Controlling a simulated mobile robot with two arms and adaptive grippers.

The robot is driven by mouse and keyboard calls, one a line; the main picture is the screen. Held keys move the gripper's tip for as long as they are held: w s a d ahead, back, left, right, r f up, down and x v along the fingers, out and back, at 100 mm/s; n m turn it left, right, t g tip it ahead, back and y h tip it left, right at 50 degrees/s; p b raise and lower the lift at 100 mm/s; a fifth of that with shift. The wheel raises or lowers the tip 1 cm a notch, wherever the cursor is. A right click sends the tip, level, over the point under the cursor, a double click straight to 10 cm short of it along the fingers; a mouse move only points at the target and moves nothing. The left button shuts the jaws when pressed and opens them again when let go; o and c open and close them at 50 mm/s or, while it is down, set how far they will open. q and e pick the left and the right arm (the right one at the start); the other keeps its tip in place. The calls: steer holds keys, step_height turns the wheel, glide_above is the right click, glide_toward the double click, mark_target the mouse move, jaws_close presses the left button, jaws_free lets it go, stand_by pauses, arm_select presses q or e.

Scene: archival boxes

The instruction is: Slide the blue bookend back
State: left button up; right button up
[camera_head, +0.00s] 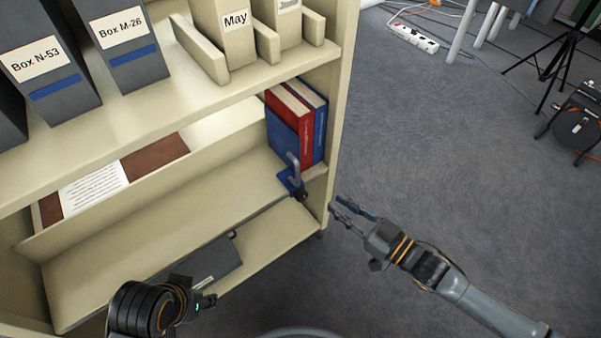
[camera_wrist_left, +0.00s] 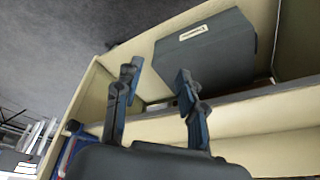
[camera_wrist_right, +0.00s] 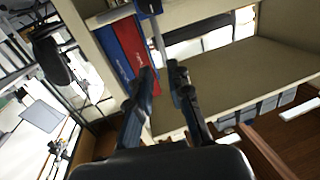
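The blue bookend (camera_head: 282,136) stands upright on the middle shelf against the left side of a red book (camera_head: 288,108) and a blue book (camera_head: 317,108). A grey upright handle (camera_head: 294,163) stands at its front, near the shelf edge. In the right wrist view, part of the blue bookend (camera_wrist_right: 148,7) shows at the top. My right gripper (camera_head: 346,207) is open and empty, right of the shelf's side panel and apart from the bookend. My left gripper (camera_wrist_left: 156,76) is open and empty in its wrist view, before a dark box (camera_wrist_left: 203,48); its fingers are hidden in the head view.
Dark labelled boxes (camera_head: 128,45) and cream files (camera_head: 222,35) stand on the upper shelf. The dark box (camera_head: 205,266) lies on the bottom shelf. Open floor (camera_head: 440,150) lies right of the rack, with a power strip (camera_head: 413,38) farther back.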

mark_target(297, 185)
steer(key=b+x, duration=0.2)
steer(key=x, duration=1)
steer(key=shift+w+a, duration=0.25)
steer(key=shift+a, duration=0.05)
steer(key=shift+w+a, duration=0.25)
steer(key=shift+a, duration=0.05)
arm_select(q)
steer(key=w+d+r+t+h, duration=0.1)
steer(key=w+d+t, duration=0.1)
steer(key=w+t, duration=0.2)
steer(key=w, duration=0.3)
steer(key=shift+w+d+r, duration=0.15)
steer(key=shift+w, duration=0.05)
arm_select(e)
jaws_close()
